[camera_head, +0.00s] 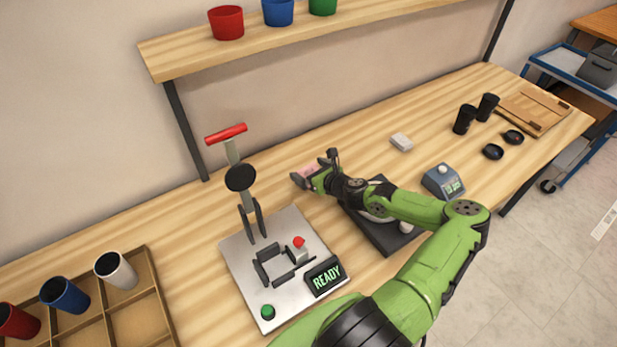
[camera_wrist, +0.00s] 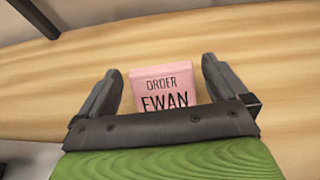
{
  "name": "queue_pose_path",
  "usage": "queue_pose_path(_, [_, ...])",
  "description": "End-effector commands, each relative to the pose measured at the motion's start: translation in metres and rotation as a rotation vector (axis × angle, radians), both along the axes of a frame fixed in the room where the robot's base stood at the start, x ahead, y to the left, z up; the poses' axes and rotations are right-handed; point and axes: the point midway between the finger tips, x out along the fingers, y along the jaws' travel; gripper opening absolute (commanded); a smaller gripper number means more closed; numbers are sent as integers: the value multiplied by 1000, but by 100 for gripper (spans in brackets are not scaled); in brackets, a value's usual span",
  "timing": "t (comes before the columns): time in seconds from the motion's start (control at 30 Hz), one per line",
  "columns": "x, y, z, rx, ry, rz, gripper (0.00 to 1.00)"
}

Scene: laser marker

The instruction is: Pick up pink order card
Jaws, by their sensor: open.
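The pink order card (camera_wrist: 162,88) shows in the wrist view with the words "ORDER EWAN" in dark print. Its lower edge is hidden behind my gripper. In the head view only a small part of the pink card (camera_head: 310,169) shows, close to my gripper's fingers. My gripper (camera_wrist: 163,88) is open, with one finger on each side of the card and a gap visible at both sides. In the head view my gripper (camera_head: 314,172) is low over the wooden table behind the marking machine.
The laser marker (camera_head: 236,250) with a "READY" display stands at front left. A cup tray (camera_head: 168,318) is further left. A dark-based device (camera_head: 385,240) lies beneath my arm. A small white block (camera_head: 401,141) and a blue-grey box with a display (camera_head: 443,181) are to the right.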

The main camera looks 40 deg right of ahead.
Motion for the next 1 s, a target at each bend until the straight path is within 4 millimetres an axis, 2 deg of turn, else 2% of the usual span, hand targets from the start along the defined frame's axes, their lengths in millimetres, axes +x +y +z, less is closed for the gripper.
queue_pose_path(0.1, [23, 1, -11, 3, -2, 1, 100])
queue_pose_path(0.2, [35, 1, -16, 0, 0, 1, 100])
queue_pose_path(0.43, [38, 0, -15, 0, -1, 0, 100])
queue_pose_path(0.77, [37, 1, -15, -1, 0, 1, 51])
queue_pose_path(1.0, [37, 1, -13, -1, 0, 1, 50])
